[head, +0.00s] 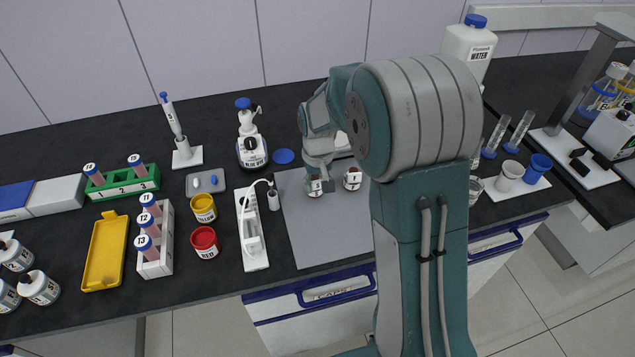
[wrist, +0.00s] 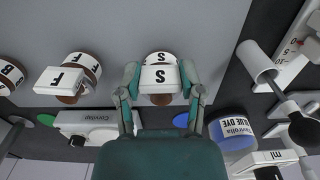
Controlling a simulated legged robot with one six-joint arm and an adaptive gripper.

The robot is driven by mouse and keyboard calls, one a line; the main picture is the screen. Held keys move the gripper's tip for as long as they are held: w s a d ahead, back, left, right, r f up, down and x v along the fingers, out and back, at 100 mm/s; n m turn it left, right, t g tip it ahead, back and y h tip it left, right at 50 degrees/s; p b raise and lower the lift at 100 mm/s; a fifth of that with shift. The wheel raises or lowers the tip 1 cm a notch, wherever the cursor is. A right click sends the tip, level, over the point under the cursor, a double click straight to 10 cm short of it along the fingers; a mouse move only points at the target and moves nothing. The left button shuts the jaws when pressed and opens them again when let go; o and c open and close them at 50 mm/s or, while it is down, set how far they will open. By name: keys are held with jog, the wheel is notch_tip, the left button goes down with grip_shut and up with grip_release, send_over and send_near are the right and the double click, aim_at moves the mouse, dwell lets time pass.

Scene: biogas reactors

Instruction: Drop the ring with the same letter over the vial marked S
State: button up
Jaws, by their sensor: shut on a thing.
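In the wrist view my gripper (wrist: 161,76) has one finger on each side of a white piece marked S (wrist: 159,79) and is shut on it. This piece, which looks like the S ring, is right against a brown vial with a white S label (wrist: 161,58). I cannot tell whether the ring is around the vial or only over it. In the head view the S piece (head: 316,185) shows at my gripper (head: 318,178), on the grey mat (head: 310,235). Beside it stands a vial marked F (head: 352,178); in the wrist view a white F piece (wrist: 64,80) is on it.
Another vial (wrist: 9,73) stands at the wrist view's left edge. A blue dye bottle (wrist: 232,131) and a pipette-like tool (wrist: 262,65) are close on the right. The mat's front part is clear.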

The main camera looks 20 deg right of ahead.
jog(key=o, duration=1)
jog(key=shift+o, duration=0.7)
jog(key=shift+r, duration=0.1)
jog(key=shift+r, duration=3.45)
